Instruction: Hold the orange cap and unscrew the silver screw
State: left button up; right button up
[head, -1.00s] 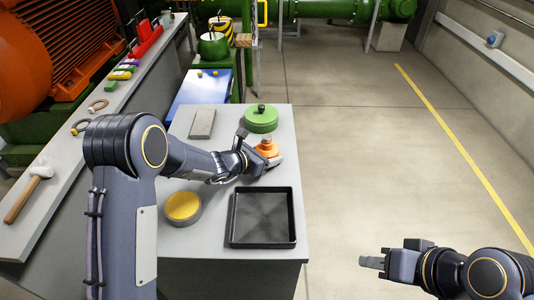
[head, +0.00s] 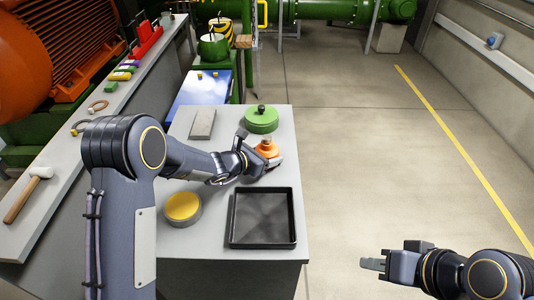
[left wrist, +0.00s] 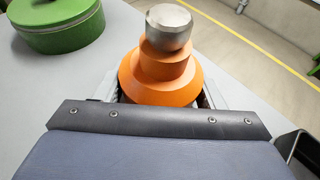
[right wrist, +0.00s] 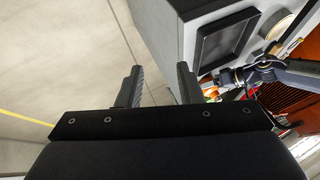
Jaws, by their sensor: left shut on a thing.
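The orange cap (head: 267,151) stands upright on the grey worktop and shows large in the left wrist view (left wrist: 160,82). The silver screw (left wrist: 169,27) sits on top of the cap, its rounded head upward; in the head view it is small (head: 267,141). My left gripper (head: 262,158) is shut on the orange cap, with its fingers around the lower part; the fingertips are mostly hidden behind the cap. My right gripper (head: 370,264) is out over the floor, right of the worktop, and away from the cap. In the right wrist view its two fingers (right wrist: 158,88) are apart with nothing between them.
A black tray (head: 262,243) lies at the worktop's front right. A yellow-topped round tin (head: 183,206) is left of it. A green round lidded container (head: 261,119) stands behind the cap, and a grey block (head: 202,124) lies at back left. The floor at right is clear.

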pick_arm(q)
jog(key=shift+s+f, duration=0.15)
jog(key=shift+f, duration=0.25)
jog(key=shift+f, duration=0.1)
pick_arm(e)
jog(key=s+d+r, duration=0.3)
jog(key=s+r, duration=0.2)
jog(key=s, duration=0.1)
dwell(0.7)
jog(key=shift+s+d, duration=0.1)
pick_arm(q)
jog(key=shift+r, duration=0.25)
jog(key=shift+r, duration=0.65)
pick_arm(e)
jog(key=shift+r, duration=0.1)
pick_arm(q)
jog(key=shift+r, duration=0.1)
jog(key=shift+r, duration=0.1)
